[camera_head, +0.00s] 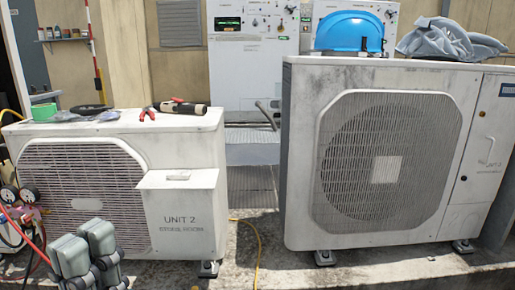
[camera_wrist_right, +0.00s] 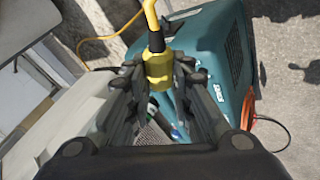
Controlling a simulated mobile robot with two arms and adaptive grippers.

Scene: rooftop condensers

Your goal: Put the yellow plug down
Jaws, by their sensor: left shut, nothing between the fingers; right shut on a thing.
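The yellow plug (camera_wrist_right: 158,72) shows at the top middle of the right wrist view, with a black collar and a yellow cable rising from it. My right gripper (camera_wrist_right: 158,80) is shut on it, one finger on each side. The right gripper does not show in the head view. My left gripper (camera_head: 85,250) is at the bottom left of the head view, in front of the left condenser unit. It is shut and empty. The plug is not seen in the head view.
A teal machine (camera_wrist_right: 222,60) with an orange cord lies beyond the plug. Two condenser units, left (camera_head: 190,210) and right (camera_head: 300,150), stand on concrete.

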